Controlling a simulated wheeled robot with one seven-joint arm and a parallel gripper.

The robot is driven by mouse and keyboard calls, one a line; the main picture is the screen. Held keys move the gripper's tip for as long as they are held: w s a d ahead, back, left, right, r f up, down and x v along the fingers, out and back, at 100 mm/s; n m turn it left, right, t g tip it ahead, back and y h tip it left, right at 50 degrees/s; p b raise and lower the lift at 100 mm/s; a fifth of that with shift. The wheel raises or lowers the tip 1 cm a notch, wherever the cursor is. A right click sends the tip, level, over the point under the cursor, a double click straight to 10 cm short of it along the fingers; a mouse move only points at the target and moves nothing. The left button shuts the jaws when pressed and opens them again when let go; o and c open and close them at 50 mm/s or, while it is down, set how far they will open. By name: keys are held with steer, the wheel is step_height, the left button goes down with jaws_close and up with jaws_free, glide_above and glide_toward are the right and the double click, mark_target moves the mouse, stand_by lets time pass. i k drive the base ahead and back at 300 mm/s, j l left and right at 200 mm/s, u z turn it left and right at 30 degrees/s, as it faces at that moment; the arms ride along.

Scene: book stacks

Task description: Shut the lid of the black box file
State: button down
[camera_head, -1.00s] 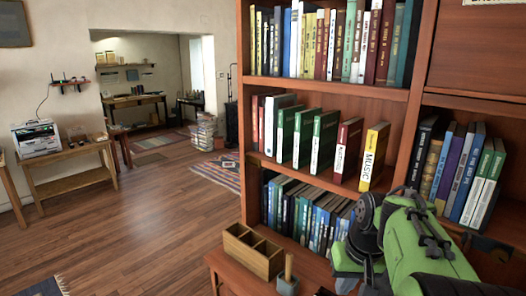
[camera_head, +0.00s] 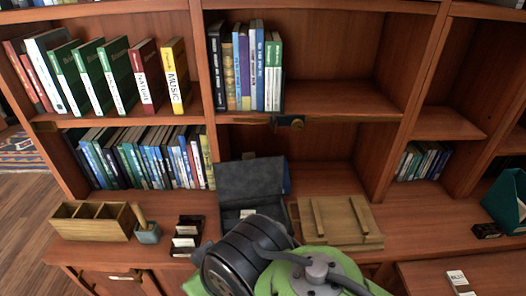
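The black box file (camera_head: 251,181) stands on the wooden counter below the shelves, near the middle of the head view. Its dark grey lid is raised and leans back toward the shelf. A small pale label shows low on it. The lower part of the box is hidden behind my green and black arm, which comes up from the bottom edge. My gripper's fingers are not visible, so I cannot tell whether they touch the box.
A wooden board with slats (camera_head: 335,221) lies right of the box. A small black holder with cards (camera_head: 186,236), a grey pot (camera_head: 148,233) and a wooden divided tray (camera_head: 97,222) stand left. Shelves of books rise behind. A green file (camera_head: 507,203) stands far right.

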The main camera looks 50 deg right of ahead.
mark_target(249, 176)
steer(key=z, duration=1.35)
steer(key=i+j+u, duration=0.1)
steer(key=j, duration=0.3)
steer(key=i+j+u, duration=0.15)
steer(key=i+j, duration=0.15)
steer(key=j, duration=0.15)
